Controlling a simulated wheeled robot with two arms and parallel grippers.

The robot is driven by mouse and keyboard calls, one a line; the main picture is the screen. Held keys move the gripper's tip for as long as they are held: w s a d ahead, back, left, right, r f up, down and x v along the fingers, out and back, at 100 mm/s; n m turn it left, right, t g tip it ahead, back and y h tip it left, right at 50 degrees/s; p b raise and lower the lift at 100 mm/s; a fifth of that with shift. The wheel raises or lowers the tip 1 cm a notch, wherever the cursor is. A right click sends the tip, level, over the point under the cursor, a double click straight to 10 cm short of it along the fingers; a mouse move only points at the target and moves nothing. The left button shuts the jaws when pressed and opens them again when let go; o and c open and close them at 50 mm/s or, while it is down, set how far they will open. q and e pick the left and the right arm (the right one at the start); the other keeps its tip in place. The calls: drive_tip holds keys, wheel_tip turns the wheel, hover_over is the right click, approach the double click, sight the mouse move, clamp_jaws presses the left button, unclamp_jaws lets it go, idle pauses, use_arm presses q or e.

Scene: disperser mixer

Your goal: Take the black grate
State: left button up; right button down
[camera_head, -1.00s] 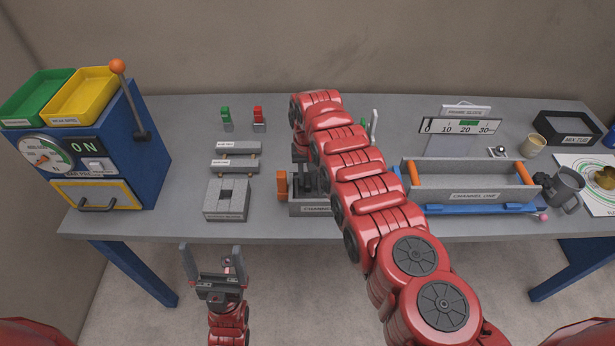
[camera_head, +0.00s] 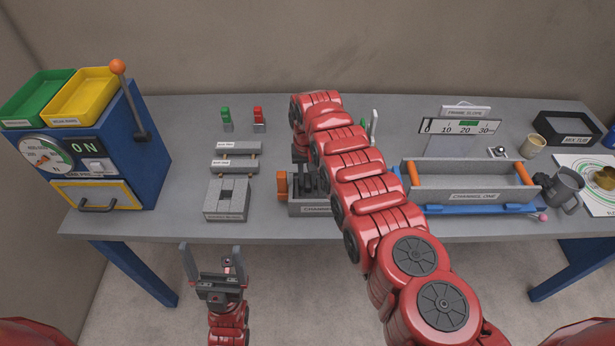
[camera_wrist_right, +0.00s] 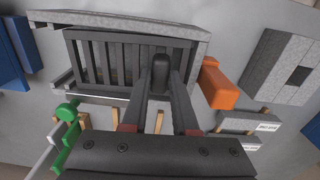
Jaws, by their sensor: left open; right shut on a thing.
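The black grate (camera_wrist_right: 115,62), a dark slatted panel, lies in a grey box (camera_wrist_right: 125,20) in the right wrist view. My right gripper (camera_wrist_right: 161,82) is shut on the grate's upright black knob (camera_wrist_right: 160,70). In the head view the box (camera_head: 303,210) stands at the middle front of the table, and my right arm hides much of it and the grate. I cannot tell whether the grate is lifted off its seat. My left gripper (camera_head: 213,268) is open and empty in front of the table.
An orange block (camera_wrist_right: 217,83) sits beside the grey box. A grey block with a square hole (camera_head: 227,200) stands to its left. A long grey trough (camera_head: 470,180) is to the right. A blue machine (camera_head: 150,165) with a lever fills the left end.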

drive_tip(key=shift+s+p, duration=0.3)
drive_tip(key=shift+p, duration=0.6)
idle(0.9)
wheel_tip(320, 180, up, 10)
drive_tip(key=p, duration=1)
idle(0.7)
drive_tip(key=shift+w, duration=0.15)
